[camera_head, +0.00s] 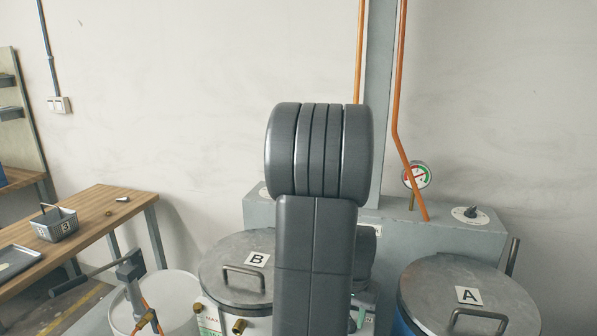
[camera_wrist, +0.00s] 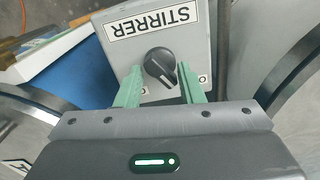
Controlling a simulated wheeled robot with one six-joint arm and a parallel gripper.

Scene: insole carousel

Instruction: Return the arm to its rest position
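My gripper (camera_wrist: 158,78) shows in the wrist view with its two green fingers apart and nothing held between them. A black rotary knob (camera_wrist: 160,67) on a grey panel labelled STIRRER (camera_wrist: 192,50) lies between and just beyond the fingertips. I cannot tell whether the fingers touch the knob. In the head view my dark grey arm (camera_head: 318,150) rises in the middle of the picture and hides most of what is behind it, including my gripper.
Lidded drums marked B (camera_head: 225,262) and A (camera_head: 430,285) stand either side of my arm. Behind is a grey cabinet (camera_head: 480,238) with a gauge (camera_head: 417,175) and orange pipes (camera_head: 395,90). A white bucket (camera_head: 178,290) and wooden table (camera_head: 95,212) are left.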

